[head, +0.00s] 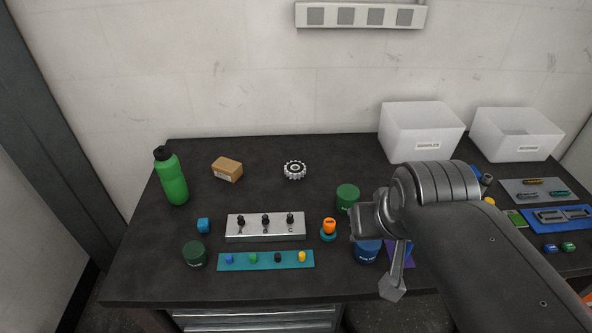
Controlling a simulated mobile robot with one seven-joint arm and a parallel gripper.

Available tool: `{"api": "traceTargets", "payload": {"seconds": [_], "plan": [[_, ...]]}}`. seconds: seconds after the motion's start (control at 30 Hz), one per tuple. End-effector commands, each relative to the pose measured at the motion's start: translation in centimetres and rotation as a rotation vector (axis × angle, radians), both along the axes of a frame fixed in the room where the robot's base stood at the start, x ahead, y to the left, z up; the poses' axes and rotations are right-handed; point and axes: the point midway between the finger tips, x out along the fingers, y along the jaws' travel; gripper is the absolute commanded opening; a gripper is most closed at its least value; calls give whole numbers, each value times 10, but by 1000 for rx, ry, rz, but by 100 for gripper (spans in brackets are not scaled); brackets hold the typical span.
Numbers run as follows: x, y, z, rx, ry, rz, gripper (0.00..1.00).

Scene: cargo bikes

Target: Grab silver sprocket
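The silver sprocket (295,170), a small toothed ring with a dark centre, lies on the dark workbench (140,262) toward the back, right of a small cardboard box. Nothing touches it. My arm reaches in from the lower right. My gripper (393,288) hangs over the front right part of the bench, to the right of and nearer than the sprocket, well apart from it. Only a grey end part of the gripper shows; the arm hides the rest, so its opening cannot be made out.
The cardboard box (227,169) and green bottle (172,178) stand left of the sprocket. In front are a silver block with dark knobs (265,227), a teal strip (266,261) and a green-lidded jar (347,197). White bins (420,133) stand back right. Bench around the sprocket is clear.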

Motion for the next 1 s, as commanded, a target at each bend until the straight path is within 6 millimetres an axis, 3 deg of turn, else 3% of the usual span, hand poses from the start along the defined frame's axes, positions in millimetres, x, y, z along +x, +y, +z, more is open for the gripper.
{"api": "traceTargets", "payload": {"seconds": [0.3, 1.0], "plan": [[0, 0, 0, 0, 0, 0, 36], [0, 0, 0, 0, 0, 0, 90]]}}
